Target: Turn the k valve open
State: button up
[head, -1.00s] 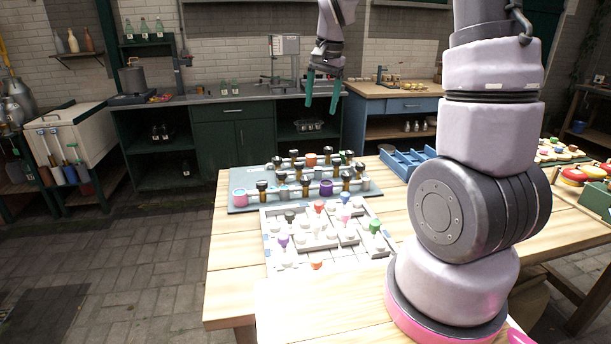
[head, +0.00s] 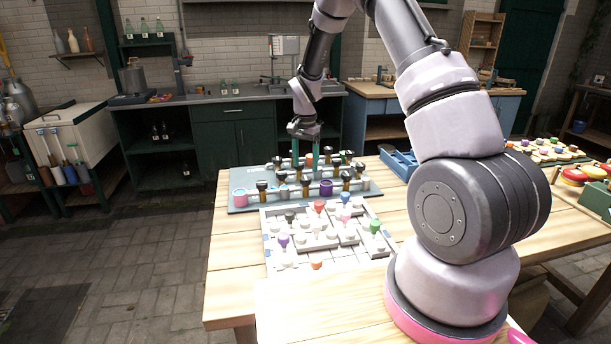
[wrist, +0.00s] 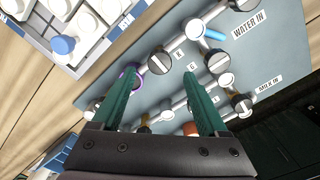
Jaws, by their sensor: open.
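The valve board (head: 240,207) is a grey plate with pipes and black-topped valves, on the wooden table. In the wrist view, a round black knob with a pale bar (wrist: 159,62) sits beside the K label (wrist: 179,53); I take it as the k valve. It appears in the head view too (head: 305,180), left of the purple ring. My gripper (head: 304,166) points down above the board. In the wrist view its teal fingers (wrist: 162,76) are apart and empty, with the K knob ahead of and between the tips. I cannot tell the height gap.
A purple ring (wrist: 127,76) on the same pipe is close to one fingertip. The G-labelled knob (wrist: 193,77) is by the other. A white tray of coloured pegs (head: 272,250) lies in front of the board. A blue divided tray (head: 397,163) stands to the right.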

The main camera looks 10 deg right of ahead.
aim_at(305, 178)
notch_tip(305, 178, down, 5)
dwell(0.3)
grip_shut()
